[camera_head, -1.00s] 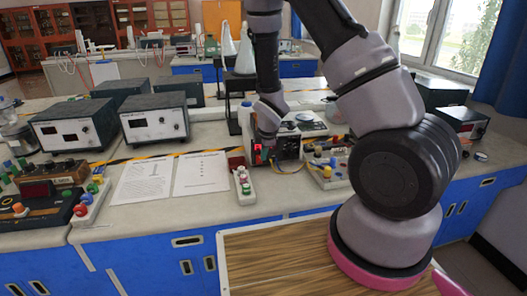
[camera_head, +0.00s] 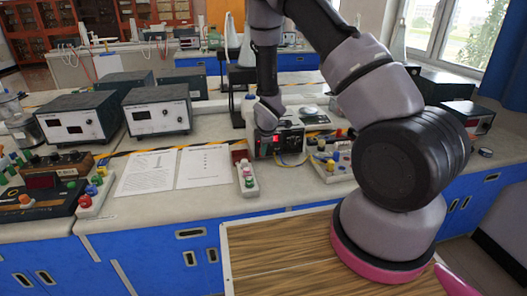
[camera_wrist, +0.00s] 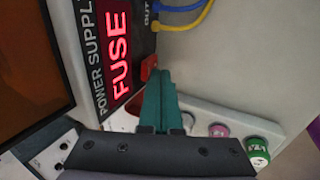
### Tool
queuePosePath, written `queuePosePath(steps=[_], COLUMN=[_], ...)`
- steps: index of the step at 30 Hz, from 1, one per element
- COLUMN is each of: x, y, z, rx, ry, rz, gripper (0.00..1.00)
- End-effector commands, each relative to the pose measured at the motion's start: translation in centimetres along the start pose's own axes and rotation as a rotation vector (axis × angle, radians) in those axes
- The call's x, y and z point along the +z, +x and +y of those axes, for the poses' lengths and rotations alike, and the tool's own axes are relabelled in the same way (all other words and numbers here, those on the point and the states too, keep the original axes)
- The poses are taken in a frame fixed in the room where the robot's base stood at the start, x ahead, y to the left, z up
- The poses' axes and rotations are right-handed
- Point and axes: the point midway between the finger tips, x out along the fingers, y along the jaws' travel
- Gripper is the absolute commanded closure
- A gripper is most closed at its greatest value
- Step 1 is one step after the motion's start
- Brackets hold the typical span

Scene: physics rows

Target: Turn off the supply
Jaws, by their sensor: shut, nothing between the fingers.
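The power supply (camera_head: 290,143) is a pale box with a dark front panel on the bench, partly hidden behind my arm in the head view. In the wrist view its panel (camera_wrist: 104,18) reads "POWER SUPPLY", with "FUSE" in lit red letters. A small red switch (camera_wrist: 149,67) sits at the panel's lower edge. My gripper (camera_wrist: 160,76) is shut and empty, its teal fingertips right beside the red switch; I cannot tell whether they touch it. In the head view the fingertips are not clearly seen.
Blue and yellow leads (camera_wrist: 185,10) plug in near the "OUT" label. A white strip with coloured knobs (camera_head: 247,177) stands left of the supply, and a terminal board (camera_head: 334,165) to its right. Paper sheets (camera_head: 204,167) lie flat on the bench.

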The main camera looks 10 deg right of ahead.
Motion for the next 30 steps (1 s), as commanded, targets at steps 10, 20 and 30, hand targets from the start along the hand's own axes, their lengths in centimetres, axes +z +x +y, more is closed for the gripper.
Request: queuePosePath(steps=[10, 20, 30], x=[0.0, 0.0, 0.0], y=[0.0, -1.2, -1.4], z=[0.8, 1.4, 1.4], rx=[0.003, 0.005, 0.002], ry=[0.0, 0.001, 0.0], rz=[0.001, 0.001, 0.001], gripper=[1.0, 1.0, 1.0])
